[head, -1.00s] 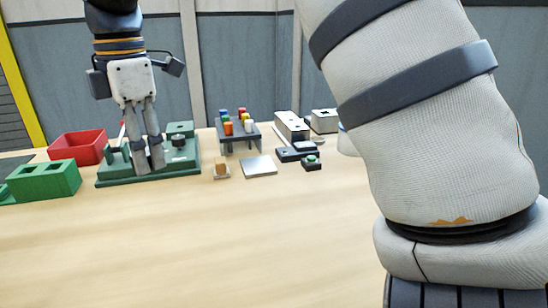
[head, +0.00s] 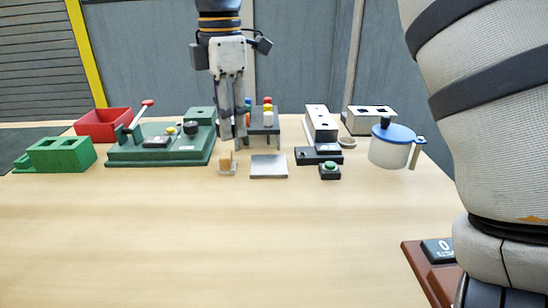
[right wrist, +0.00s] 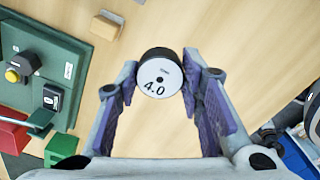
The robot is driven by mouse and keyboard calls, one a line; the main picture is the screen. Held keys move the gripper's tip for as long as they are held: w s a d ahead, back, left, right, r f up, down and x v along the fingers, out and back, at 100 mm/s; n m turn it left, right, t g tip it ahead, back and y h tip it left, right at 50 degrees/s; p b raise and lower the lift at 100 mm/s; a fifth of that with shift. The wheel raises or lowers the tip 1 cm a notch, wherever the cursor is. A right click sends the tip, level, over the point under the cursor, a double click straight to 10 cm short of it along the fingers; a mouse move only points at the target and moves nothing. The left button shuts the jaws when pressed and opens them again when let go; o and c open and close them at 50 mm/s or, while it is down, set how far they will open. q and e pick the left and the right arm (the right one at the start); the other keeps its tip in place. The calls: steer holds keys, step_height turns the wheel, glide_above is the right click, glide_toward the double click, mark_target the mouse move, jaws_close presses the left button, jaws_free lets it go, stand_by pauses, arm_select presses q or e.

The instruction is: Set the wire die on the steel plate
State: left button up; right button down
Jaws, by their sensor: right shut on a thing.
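The wire die (right wrist: 160,74) is a short black cylinder with a white face marked "4.0" and a small centre hole. My right gripper (right wrist: 158,85) is shut on it, one purple-padded finger at each side, near the fingertips. In the head view my right gripper (head: 231,136) points down in front of the peg rack, left of the steel plate; the die cannot be made out there. The steel plate (head: 268,167) is a flat, bare grey square on the table. My left gripper is not in view.
A wooden block on a small tray (head: 227,164) sits just left of the plate. A green fixture (head: 160,152) stands farther left. A black box with a green button (head: 330,170) and a blue-lidded pot (head: 391,150) stand right.

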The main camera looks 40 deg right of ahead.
steer(key=w+d+f, duration=0.2)
steer(key=d+f, duration=0.3)
steer(key=d, duration=0.3)
glide_above(268, 164)
step_height(268, 164, down, 5)
steer(key=shift+d+r+b, duration=0.1)
steer(key=shift+r+b, duration=0.05)
steer(key=shift+b, duration=0.3)
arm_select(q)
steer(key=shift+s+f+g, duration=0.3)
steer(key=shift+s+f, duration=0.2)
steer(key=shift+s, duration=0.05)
arm_select(e)
steer(key=shift+f, duration=1.2)
steer(key=shift+f, duration=0.15)
steer(key=c, duration=1.1)
jaws_free()
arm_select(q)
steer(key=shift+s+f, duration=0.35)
arm_select(e)
step_height(268, 164, up, 12)
steer(key=shift+r, duration=0.1)
